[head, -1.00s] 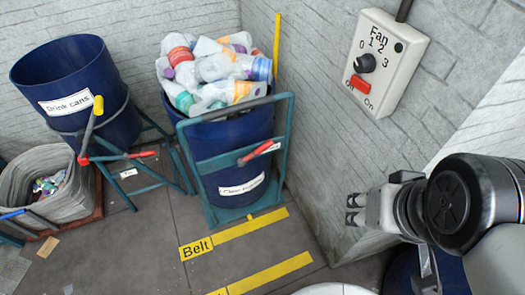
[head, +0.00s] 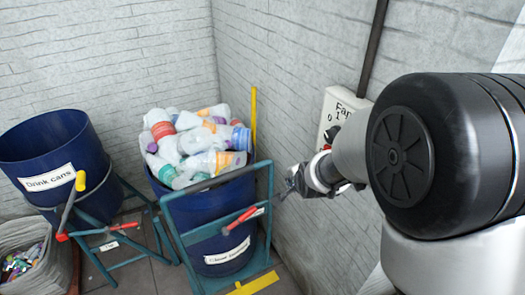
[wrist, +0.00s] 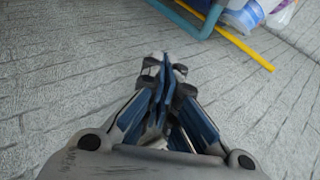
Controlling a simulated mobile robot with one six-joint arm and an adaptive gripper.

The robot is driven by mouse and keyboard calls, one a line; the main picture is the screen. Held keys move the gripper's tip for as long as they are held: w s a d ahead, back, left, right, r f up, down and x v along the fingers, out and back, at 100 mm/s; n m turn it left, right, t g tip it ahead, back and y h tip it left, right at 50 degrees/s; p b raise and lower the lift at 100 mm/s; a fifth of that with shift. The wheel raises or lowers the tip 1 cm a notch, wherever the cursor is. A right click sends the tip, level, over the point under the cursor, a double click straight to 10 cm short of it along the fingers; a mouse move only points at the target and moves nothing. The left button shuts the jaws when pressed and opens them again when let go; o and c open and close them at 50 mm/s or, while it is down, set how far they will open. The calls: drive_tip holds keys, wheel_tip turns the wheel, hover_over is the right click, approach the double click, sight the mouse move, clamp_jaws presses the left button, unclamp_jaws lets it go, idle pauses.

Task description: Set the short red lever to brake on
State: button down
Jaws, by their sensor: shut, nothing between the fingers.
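A short red lever (head: 241,218) slants upward to the right on the front of the teal cart (head: 217,230) holding the bottle bin. Small pale plates sit by it; their print is too small to read. Another red-handled lever (head: 126,226) is on the left stand, near a longer yellow-handled lever (head: 80,182). My gripper (head: 284,191) is shut and empty, right of the cart and apart from the lever in the picture. In the wrist view its closed fingertips (wrist: 166,66) point toward the brick wall. No red lever shows in that view.
The blue bottle bin (head: 224,250) is heaped with plastic bottles (head: 190,145). The Drink cans bin (head: 55,155) stands tilted at left. The right brick wall (head: 300,90) is close beside my arm, with the fan switch box (head: 340,108) partly hidden behind it.

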sight(241, 219)
drive_tip(key=w+a+f+m+t+y+p, duration=0.1)
drive_tip(key=w+a+f+m, duration=0.25)
drive_tip(key=f, duration=0.55)
drive_tip(key=w+a+f+m+t+p, duration=0.1)
drive_tip(key=w+a+f+m, duration=0.2)
drive_tip(key=f, duration=0.5)
drive_tip(key=s+a+f+m+p, duration=0.1)
drive_tip(key=s+f+m, duration=0.2)
drive_tip(key=f, duration=0.4)
drive_tip(key=s+a+f+m+t+y, duration=0.1)
drive_tip(key=s+f+m, duration=0.3)
drive_tip(key=f, duration=0.3)
drive_tip(key=shift+s+f+t+p, duration=0.25)
drive_tip(key=shift+t+p, duration=0.05)
drive_tip(key=shift+p, duration=0.1)
drive_tip(key=b+x, duration=0.3)
drive_tip(key=x, duration=0.7)
drive_tip(key=shift+s+a+r, duration=0.1)
drive_tip(key=shift+a+r, duration=0.25)
drive_tip(key=shift+r, duration=0.25)
drive_tip(key=shift+w+a+r, duration=0.1)
drive_tip(key=shift+a+r, duration=0.2)
drive_tip(key=shift+r, duration=0.35)
drive_tip(key=shift+s+a+r, duration=0.1)
drive_tip(key=shift+a+r, duration=0.25)
drive_tip(key=shift+r, duration=0.25)
